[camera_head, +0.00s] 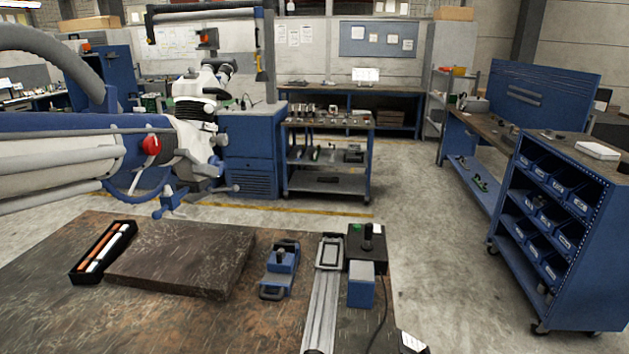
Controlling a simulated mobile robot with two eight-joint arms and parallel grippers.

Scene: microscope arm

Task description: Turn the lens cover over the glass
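A large microscope arm (60,150), blue and white with a red knob (151,145), comes in from the left above the workbench. At its end is a white microscope head (200,95) with black eyepieces (222,68) pointing up and to the right. Grey and blue joints and handles (170,203) hang below the arm's end. I cannot make out the lens cover or the glass at this size. Neither of my grippers shows in this view.
The worn bench (60,320) holds a dark slab (180,258), a black pen tray (103,252), a blue clamp-like device (280,268), a metal rail (322,310) and a blue-grey box (361,285). A blue bin cabinet (560,220) stands right. The floor between is clear.

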